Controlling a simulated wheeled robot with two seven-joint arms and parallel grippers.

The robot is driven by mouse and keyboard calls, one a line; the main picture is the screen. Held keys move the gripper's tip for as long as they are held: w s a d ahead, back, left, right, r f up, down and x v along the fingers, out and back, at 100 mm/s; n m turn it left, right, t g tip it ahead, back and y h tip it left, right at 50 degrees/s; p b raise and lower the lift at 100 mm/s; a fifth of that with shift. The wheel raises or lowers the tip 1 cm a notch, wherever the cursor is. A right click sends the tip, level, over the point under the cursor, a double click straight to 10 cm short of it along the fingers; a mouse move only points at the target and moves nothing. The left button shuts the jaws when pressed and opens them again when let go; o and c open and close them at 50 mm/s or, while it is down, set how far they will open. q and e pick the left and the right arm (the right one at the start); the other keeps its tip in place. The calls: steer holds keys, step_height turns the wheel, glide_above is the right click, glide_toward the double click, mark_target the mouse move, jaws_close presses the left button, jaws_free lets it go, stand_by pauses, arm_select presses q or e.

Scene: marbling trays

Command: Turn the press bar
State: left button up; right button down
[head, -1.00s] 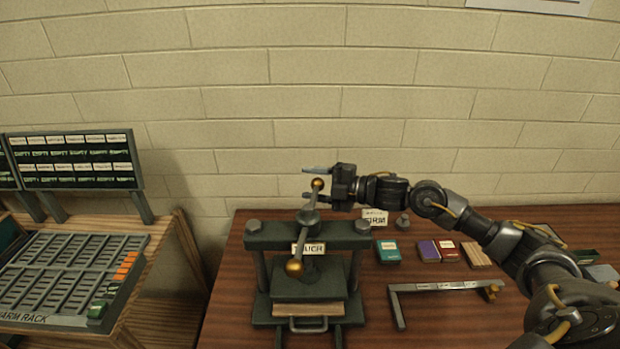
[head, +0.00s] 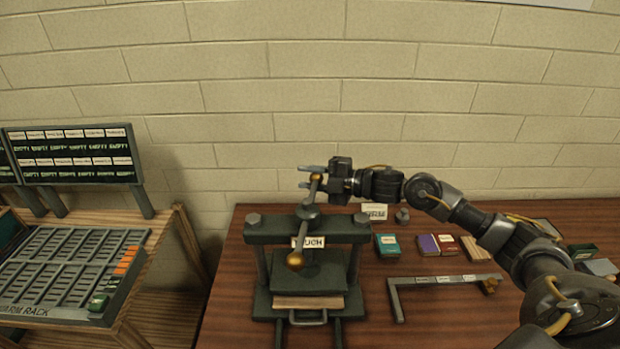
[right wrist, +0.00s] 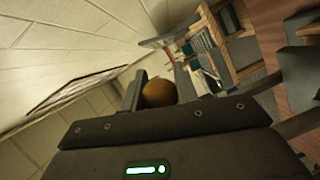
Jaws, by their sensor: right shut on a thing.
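The press (head: 262,238) stands on the wooden table, a dark green frame with a bar (head: 304,240) across its top. The bar has a brass ball at each end, a near one (head: 295,261) and a far one (head: 317,178). My right gripper (head: 312,177) is shut on the far ball of the bar. In the right wrist view the brass ball (right wrist: 159,93) sits between the fingers. A wooden block (head: 308,302) lies in the press under its plate, above a tray with a front handle. My left gripper is not in view.
A slotted rack (head: 60,270) with orange and green pieces stands at the left, below a label board (head: 75,156). Right of the press are a teal box (head: 387,245), several small books, a white sign (head: 374,211) and a low grey rail (head: 440,281).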

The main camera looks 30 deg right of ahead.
steer(key=a+n+g+y+b, duration=0.1)
steer(key=w+a+n+g+y+b, duration=0.1)
steer(key=a+n+g, duration=0.1)
steer(key=shift+w+a+y+b, duration=0.1)
steer(key=shift+y+b, duration=0.2)
steer(key=shift+b, duration=0.1)
steer(key=c, duration=1.1)
jaws_free()
steer(key=shift+o, duration=0.2)
